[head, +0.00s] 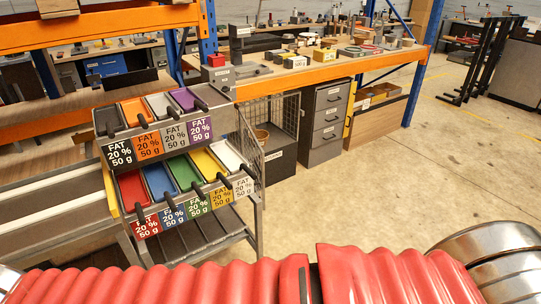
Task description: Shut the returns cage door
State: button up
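The returns cage appears to be the wire mesh cage (283,112) under the workbench, left of a grey drawer unit. A round tan item (262,135) sits inside it, and a small label is on its low front edge. A narrow mesh panel (248,148) stands at an angle on the cage's left side, behind the tray rack. It looks like the door swung outward, but the rack partly hides it and I cannot see its hinge or latch. The cage front looks open. My gripper is not in view; red ribbed parts of my body fill the bottom edge.
A rack of coloured, labelled trays (190,181) with dark handles stands close in front of the cage's left side. Open concrete floor (400,180) lies to the right.

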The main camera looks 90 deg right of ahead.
aim_at(263, 174)
jog(key=z, duration=2.85)
jog(key=i, duration=1)
jog(key=u, duration=0.55)
